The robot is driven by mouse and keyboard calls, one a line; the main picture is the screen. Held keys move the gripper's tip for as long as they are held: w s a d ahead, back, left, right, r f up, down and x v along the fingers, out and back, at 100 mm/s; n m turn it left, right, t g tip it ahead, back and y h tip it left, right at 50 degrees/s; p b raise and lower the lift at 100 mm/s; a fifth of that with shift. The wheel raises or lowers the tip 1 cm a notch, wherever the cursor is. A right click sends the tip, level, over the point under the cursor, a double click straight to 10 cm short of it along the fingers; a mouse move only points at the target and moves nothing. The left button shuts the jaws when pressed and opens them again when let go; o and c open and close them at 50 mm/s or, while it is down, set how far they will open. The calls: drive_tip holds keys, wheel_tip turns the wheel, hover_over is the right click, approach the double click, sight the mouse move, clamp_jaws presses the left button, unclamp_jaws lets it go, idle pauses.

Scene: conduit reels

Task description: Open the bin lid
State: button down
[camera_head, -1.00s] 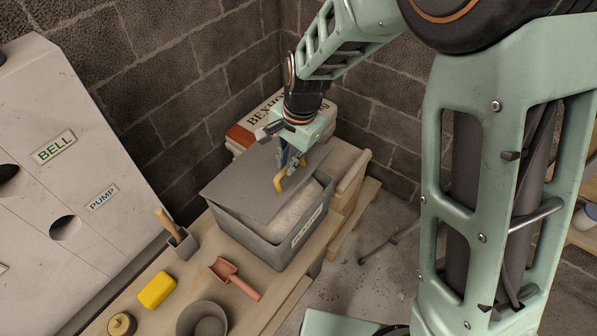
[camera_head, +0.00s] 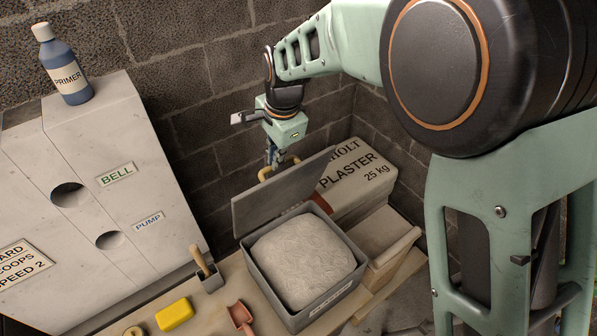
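The grey bin (camera_head: 318,312) stands on the bench, filled with pale powder (camera_head: 303,262). Its grey lid (camera_head: 280,195) is raised steeply along the bin's back edge, so the bin's mouth is uncovered. A yellow handle (camera_head: 265,173) shows just beyond the lid's upper edge, on its far side. My gripper (camera_head: 273,157) points down behind the lid at this handle, and its fingers look closed around it. The fingertips are partly hidden by the lid.
A plaster bag (camera_head: 352,178) lies behind the bin. To the left stand a grey panel box (camera_head: 125,130) with a primer bottle (camera_head: 65,70) on top. A yellow block (camera_head: 174,314), a red scoop (camera_head: 240,318) and a small holder with a wooden handle (camera_head: 205,268) are left of the bin.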

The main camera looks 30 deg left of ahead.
drive_tip(key=shift+w+a+f+h, duration=0.2)
drive_tip(key=shift+a+f+h, duration=0.1)
drive_tip(key=shift+a+f, duration=0.85)
drive_tip(key=c, duration=2.1)
unclamp_jaws()
drive_tip(key=shift+d+f, duration=0.1)
drive_tip(key=shift+d, duration=0.05)
drive_tip(key=shift+o, duration=0.7)
drive_tip(key=shift+w+a+f, duration=0.2)
drive_tip(key=shift+w+a, duration=0.15)
drive_tip(key=shift+a, duration=0.15)
drive_tip(key=v, duration=1.2)
drive_tip(key=shift+d+r, duration=0.2)
drive_tip(key=shift+r, duration=0.1)
drive_tip(key=shift+c, duration=0.6)
